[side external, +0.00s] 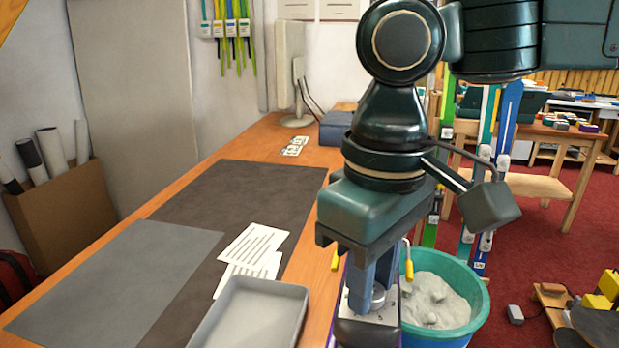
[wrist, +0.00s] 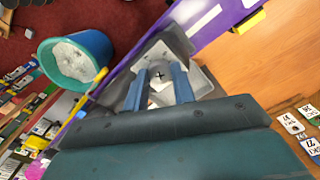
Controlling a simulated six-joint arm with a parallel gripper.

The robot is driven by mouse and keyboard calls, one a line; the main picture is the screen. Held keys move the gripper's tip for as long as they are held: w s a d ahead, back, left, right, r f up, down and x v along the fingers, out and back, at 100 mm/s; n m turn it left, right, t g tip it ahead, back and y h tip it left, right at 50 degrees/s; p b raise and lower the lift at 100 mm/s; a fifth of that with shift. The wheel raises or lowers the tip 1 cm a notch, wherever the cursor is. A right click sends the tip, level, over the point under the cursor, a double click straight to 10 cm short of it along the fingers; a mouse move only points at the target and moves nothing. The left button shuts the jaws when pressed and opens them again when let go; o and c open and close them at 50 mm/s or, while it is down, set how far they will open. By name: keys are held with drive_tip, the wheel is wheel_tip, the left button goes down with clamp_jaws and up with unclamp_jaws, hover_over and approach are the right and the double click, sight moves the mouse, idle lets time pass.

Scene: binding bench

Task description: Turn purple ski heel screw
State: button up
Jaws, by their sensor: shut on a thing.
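The purple ski (wrist: 228,18) runs diagonally through the wrist view, with a grey and white heel piece (wrist: 197,82) on it. The heel screw (wrist: 160,76) has a round silver head with a dark cross slot. My gripper (wrist: 161,73) has its two blue fingers on either side of the screw head, shut on it. In the side external view my gripper (side external: 372,284) points down at the heel piece (side external: 362,328), and the silver screw (side external: 378,296) shows partly at the fingertips. Most of the ski is hidden there behind the gripper and the heel piece.
A teal bucket (side external: 477,318) of pale grey material stands just right of the gripper. A grey tray (side external: 268,288), white printed sheets (side external: 252,247) and dark mats (side external: 235,195) lie on the wooden bench to the left. Upright skis (side external: 505,125) stand behind the bucket.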

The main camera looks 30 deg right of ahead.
drive_tip(key=o, duration=1)
drive_tip(key=shift+r, duration=0.15)
drive_tip(key=shift+r, duration=6.75)
drive_tip(key=shift+d, duration=0.1)
